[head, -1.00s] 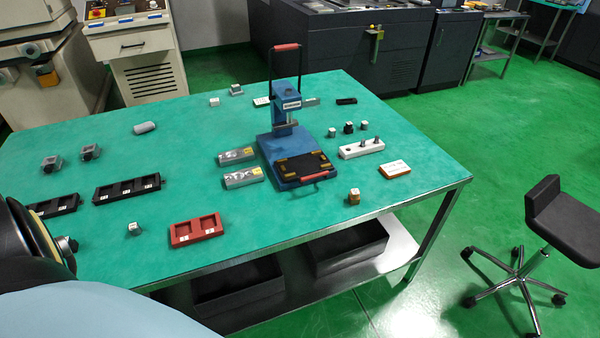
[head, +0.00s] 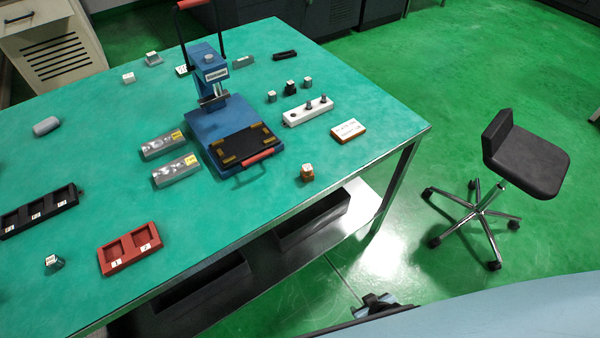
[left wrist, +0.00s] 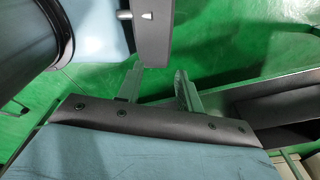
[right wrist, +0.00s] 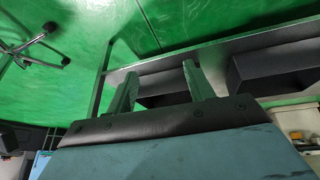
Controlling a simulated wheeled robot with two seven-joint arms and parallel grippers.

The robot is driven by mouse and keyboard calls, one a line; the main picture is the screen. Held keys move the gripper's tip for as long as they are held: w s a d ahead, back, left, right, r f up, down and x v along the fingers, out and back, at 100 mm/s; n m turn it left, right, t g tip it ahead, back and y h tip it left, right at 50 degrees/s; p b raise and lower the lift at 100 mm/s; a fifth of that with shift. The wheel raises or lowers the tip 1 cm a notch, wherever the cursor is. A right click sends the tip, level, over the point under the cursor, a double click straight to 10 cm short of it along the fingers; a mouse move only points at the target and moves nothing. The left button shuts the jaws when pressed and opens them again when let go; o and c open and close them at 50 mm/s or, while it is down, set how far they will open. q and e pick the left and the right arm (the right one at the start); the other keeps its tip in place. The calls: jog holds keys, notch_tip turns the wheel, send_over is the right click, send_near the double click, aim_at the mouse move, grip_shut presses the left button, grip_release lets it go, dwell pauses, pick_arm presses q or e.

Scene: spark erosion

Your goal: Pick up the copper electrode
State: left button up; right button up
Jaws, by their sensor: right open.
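A small copper-coloured block with a pale top (head: 307,173), which looks like the copper electrode, stands near the table's front edge, right of the blue press. My right gripper (head: 375,303) shows at the bottom of the head view, off the table's front edge and apart from the block. In the right wrist view its fingers (right wrist: 160,88) are spread with nothing between them. My left gripper is outside the head view. In the left wrist view its fingers (left wrist: 156,88) are apart and empty. Neither wrist view shows the block.
The blue press (head: 222,120) stands mid-table. Grey blocks (head: 176,170), a red tray (head: 130,248), a black tray (head: 40,208), a white holder (head: 308,111) and an orange-edged labelled box (head: 348,131) surround it. A stool (head: 525,160) stands right. Dark bins (head: 312,220) sit on the lower shelf.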

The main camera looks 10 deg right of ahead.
jog(key=w+a+r+t+b, duration=0.1)
jog(key=w+a+r+t, duration=0.15)
jog(key=w+r, duration=0.75)
jog(key=m+t+y+b, duration=0.1)
jog(key=t+y+b, duration=0.15)
jog(key=t, duration=0.35)
send_near(309, 175)
jog(key=shift+h, duration=0.45)
jog(key=x, duration=0.4)
jog(key=b+x, duration=0.1)
jog(key=x, duration=0.1)
jog(key=shift+r, duration=0.35)
jog(key=x, duration=0.1)
jog(key=b+x, duration=0.1)
jog(key=x, duration=0.3)
jog(key=shift+a+f+b, duration=0.3)
jog(key=shift+b, duration=0.05)
jog(key=shift+w+f, duration=0.1)
jog(key=shift+w, duration=0.15)
pick_arm(q)
jog(key=a+f, duration=0.4)
jog(key=f, duration=0.2)
jog(key=shift+s+a+f+y, duration=0.15)
jog(key=shift+s+f+y, duration=0.15)
jog(key=shift+f, duration=0.1)
pick_arm(e)
grip_shut()
